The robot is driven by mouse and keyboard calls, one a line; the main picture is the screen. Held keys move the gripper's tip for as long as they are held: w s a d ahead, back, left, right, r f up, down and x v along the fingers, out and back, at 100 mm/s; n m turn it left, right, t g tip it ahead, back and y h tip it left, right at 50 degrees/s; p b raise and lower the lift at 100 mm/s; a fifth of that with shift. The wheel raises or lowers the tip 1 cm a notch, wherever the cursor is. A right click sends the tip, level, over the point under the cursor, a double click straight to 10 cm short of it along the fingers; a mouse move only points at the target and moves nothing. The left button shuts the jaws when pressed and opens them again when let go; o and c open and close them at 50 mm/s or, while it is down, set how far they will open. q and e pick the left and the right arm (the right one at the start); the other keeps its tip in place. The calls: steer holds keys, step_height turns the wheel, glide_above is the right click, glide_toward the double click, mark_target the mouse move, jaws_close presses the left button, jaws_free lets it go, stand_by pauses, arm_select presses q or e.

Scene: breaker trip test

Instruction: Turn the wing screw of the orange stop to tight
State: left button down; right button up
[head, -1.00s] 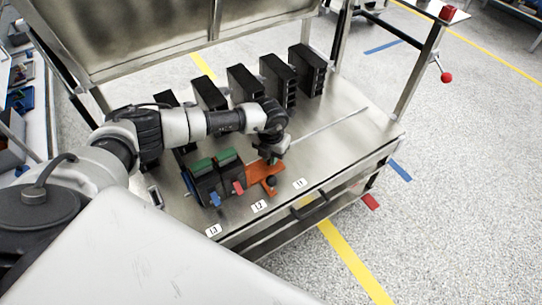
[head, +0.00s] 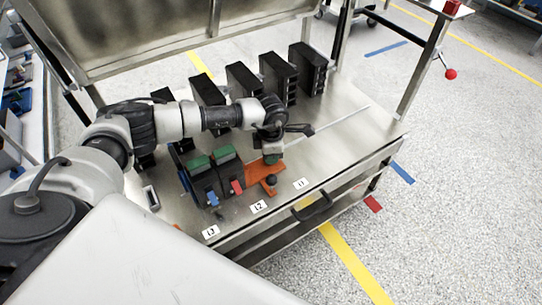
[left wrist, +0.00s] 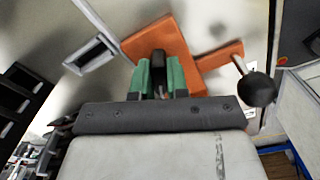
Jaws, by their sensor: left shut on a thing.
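The orange stop (head: 258,173) lies on the metal bench top, just right of two black breakers with green tops. It also fills the upper middle of the left wrist view (left wrist: 190,68), with an arm reaching right to a black ball knob (left wrist: 258,89). My left gripper (head: 271,158) points down onto the stop. In the left wrist view its green fingers (left wrist: 160,78) are closed on the black wing screw (left wrist: 158,60) standing on the stop. The screw's lower part is hidden between the fingers, so its tightness cannot be told. My right gripper is not in view.
The breakers (head: 203,181), with a blue and a red lever, stand close on the left. Several tall black modules (head: 308,68) line the back. Labels such as L2 (head: 258,206) mark the front edge. The bench's right part (head: 345,140) is mostly clear, with a thin rod.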

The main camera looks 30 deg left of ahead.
arm_select(q)
steer(key=m+b, duration=0.2)
steer(key=m, duration=0.3)
steer(key=shift+m, duration=0.3)
steer(key=m+b, duration=0.2)
steer(key=m, duration=0.4)
steer(key=shift+b, duration=0.35)
steer(key=shift+m, duration=0.8)
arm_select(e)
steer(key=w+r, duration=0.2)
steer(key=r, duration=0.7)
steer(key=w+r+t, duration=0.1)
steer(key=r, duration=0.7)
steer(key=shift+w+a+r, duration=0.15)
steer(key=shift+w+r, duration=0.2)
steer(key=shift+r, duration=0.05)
arm_select(q)
steer(key=c, duration=1.1)
jaws_free()
steer(key=shift+r, duration=0.2)
step_height(320, 180, up, 10)
steer(key=shift+r+p, duration=0.25)
steer(key=shift+p, duration=0.3)
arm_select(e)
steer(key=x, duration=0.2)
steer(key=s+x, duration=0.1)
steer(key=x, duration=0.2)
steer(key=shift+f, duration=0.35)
